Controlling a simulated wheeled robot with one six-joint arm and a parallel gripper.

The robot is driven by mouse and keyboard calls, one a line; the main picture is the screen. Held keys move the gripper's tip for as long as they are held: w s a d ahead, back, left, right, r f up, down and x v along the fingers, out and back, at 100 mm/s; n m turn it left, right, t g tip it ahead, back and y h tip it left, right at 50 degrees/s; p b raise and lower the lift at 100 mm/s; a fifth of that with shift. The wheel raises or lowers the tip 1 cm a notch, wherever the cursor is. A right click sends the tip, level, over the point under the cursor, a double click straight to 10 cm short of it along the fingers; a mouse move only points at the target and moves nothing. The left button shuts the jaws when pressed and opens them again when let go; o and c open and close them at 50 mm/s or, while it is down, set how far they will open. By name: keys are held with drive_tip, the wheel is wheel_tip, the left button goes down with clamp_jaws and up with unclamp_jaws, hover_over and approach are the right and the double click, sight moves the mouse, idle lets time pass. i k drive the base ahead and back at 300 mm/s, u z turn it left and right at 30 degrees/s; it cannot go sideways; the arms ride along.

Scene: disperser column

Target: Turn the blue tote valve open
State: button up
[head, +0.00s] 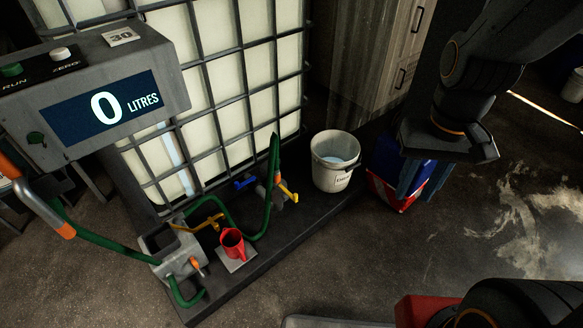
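The blue tote valve handle (246,183) is small and sits low on the front of the caged white tote (225,90), left of a green hose. A yellow lever (289,194) is just right of that hose. My gripper (424,180) hangs from the dark arm at the right, well to the right of the blue handle and apart from it. It is in front of a red and blue container (385,185), and its fingers are too dark to tell whether they are open or shut.
A white bucket (335,161) stands between the valve and my gripper. Green hoses (107,243) loop at the left. A display panel (105,103) reads 0 litres.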

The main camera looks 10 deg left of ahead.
sight(238, 186)
drive_tip(key=z, duration=0.6)
drive_tip(key=i, duration=0.9)
drive_tip(key=u, duration=2.5)
drive_tip(key=i, duration=0.5)
drive_tip(key=u, duration=0.05)
